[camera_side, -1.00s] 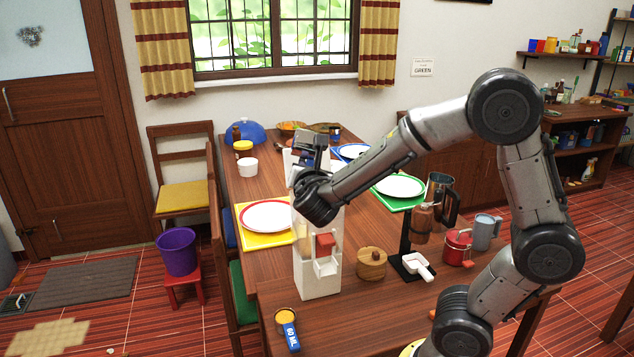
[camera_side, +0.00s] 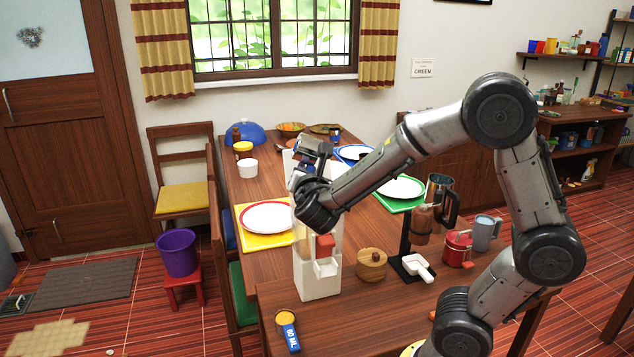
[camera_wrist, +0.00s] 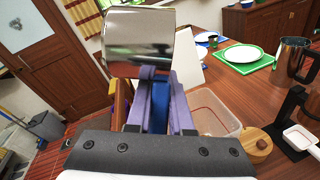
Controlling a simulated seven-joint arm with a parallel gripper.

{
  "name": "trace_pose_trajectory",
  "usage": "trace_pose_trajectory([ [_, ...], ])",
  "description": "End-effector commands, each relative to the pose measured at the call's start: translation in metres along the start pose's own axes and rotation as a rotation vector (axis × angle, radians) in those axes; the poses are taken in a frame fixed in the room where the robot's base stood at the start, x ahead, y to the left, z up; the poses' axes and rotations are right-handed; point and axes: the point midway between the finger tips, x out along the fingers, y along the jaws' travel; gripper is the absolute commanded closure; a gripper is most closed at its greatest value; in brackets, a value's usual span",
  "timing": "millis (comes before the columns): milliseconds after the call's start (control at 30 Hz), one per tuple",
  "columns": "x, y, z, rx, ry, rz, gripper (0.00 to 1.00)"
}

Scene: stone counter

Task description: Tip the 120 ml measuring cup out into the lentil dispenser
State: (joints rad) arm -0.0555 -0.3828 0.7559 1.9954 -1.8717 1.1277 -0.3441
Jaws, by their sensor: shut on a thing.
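My gripper (camera_wrist: 160,100) is shut on the blue handle (camera_wrist: 159,108) of a shiny metal measuring cup (camera_wrist: 138,42). The cup shows from its side in the wrist view; its mouth, contents and size marking are hidden. The lentil dispenser (camera_side: 318,282) is a white stand with a clear bin and a red part (camera_side: 325,246) at its front. My gripper (camera_side: 312,160) is above the dispenser in the side view, and my wrist covers part of it. The open bin (camera_wrist: 218,117) shows right of the fingers in the wrist view, and looks empty where visible.
A blue-handled scoop marked 60 ML (camera_side: 287,330) lies at the table's front left. A round wooden pot (camera_side: 371,265), a black stand with a white scoop (camera_side: 419,268), and a red canister (camera_side: 458,248) stand right of the dispenser. Plates lie behind.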

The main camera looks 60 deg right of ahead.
Motion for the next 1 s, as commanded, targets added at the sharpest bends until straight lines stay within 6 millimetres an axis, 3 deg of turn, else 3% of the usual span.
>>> trace_pose_trajectory([
  [1000, 0.0006, -0.0006, -0.0024, 0.112, -0.001, 0.014, 1.00],
])
